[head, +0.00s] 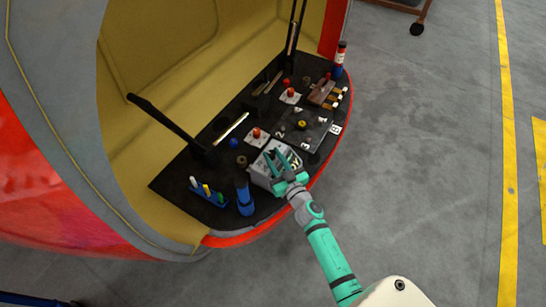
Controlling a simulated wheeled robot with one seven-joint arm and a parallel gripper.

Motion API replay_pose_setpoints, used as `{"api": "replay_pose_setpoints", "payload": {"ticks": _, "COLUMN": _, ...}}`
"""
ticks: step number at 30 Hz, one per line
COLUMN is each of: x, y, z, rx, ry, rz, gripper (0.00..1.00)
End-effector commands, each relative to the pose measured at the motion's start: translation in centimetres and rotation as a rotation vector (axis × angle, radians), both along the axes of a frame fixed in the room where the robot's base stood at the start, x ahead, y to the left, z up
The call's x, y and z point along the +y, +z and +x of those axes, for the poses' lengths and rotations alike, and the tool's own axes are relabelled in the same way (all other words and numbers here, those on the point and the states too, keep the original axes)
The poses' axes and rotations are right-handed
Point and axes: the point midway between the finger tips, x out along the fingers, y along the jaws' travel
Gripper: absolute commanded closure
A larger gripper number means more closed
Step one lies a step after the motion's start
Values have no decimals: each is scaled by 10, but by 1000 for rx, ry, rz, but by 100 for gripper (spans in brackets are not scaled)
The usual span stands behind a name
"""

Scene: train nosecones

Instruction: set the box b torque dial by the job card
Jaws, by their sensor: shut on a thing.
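My gripper (284,158) is at a light grey box (262,173) near the front edge of the black work surface. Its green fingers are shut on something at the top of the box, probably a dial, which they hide. Small dark marks show beside the fingers, too small to read. Farther back, a dark plate (314,134) carries a yellow knob (302,124) and white number marks. A small white label (335,129) with a dark letter lies at its right end. I cannot make out which object is the job card.
A blue cylinder (244,196) and a blue rack (208,193) with coloured pieces stand left of the box. Red knobs on white bases (258,137) (290,96) stand behind. Black bars (165,119) rise over the surface.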

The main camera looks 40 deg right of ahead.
Motion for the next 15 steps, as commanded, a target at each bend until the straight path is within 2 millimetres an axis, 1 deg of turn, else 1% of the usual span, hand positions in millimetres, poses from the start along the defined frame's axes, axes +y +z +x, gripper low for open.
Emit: {"api": "replay_pose_setpoints", "payload": {"ticks": 15, "x": -10, "y": 1, "z": 1, "rx": 4, "ry": 390, "rz": -5, "gripper": 96}}
